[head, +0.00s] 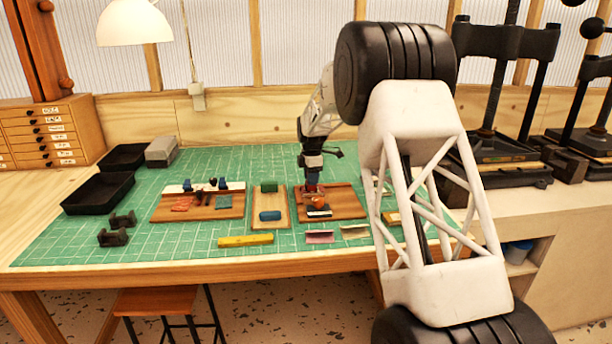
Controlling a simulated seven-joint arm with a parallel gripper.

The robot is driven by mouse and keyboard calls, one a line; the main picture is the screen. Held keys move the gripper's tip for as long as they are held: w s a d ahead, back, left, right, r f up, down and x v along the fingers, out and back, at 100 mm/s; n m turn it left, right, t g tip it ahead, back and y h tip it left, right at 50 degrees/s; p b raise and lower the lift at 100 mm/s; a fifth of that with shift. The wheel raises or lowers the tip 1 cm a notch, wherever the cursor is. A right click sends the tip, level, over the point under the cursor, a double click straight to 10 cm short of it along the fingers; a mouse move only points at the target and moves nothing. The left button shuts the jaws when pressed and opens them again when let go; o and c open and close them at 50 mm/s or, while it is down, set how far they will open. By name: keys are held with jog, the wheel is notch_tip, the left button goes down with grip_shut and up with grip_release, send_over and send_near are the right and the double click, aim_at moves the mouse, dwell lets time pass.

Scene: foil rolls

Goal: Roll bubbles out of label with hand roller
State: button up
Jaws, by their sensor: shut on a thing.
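My gripper (312,180) points down over the right wooden board (347,201) on the green mat. It is shut on what looks like the hand roller, a small tool with an orange-red part (318,203) low on the board. A small white and dark piece (319,212), perhaps the label, lies just under or in front of the tool. Whether the roller touches it cannot be told at this size. Any bubbles are too small to see. The fingers largely cover the tool's upper part.
A left board (170,212) holds small coloured pieces. A middle tray (284,212) holds green and blue rolls. Black trays (98,193) stand left; dark presses (490,150) stand right.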

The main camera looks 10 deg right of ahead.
jog(key=shift+d, duration=1.9)
jog(key=shift+a, duration=2.9)
jog(key=shift+a+r, duration=0.1)
jog(key=shift+a, duration=0.1)
notch_tip(320, 180, up, 8)
